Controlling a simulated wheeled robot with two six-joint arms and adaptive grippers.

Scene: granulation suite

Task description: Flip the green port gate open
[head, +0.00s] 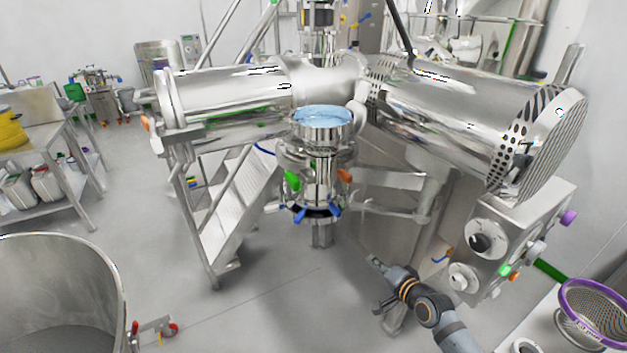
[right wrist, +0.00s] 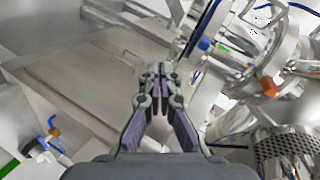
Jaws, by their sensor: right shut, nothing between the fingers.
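A steel port column with a blue-topped opening (head: 322,116) stands in the middle of the head view. A green handle (head: 292,181) sits on its left side and an orange one (head: 344,176) on its right. I take the green handle as the green port gate's; whether the gate is open cannot be told. The green part also shows small in the right wrist view (right wrist: 222,47). My right gripper (head: 374,262) is shut and empty, below and right of the port column, clearly apart from it. Its closed fingers (right wrist: 157,72) show in the right wrist view. My left gripper is not in view.
Large steel cylinders (head: 225,95) flank the port. A control box (head: 500,235) with knobs stands right of my right arm. A purple-rimmed sieve (head: 600,312) is at the lower right, a steel drum (head: 55,250) at the lower left.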

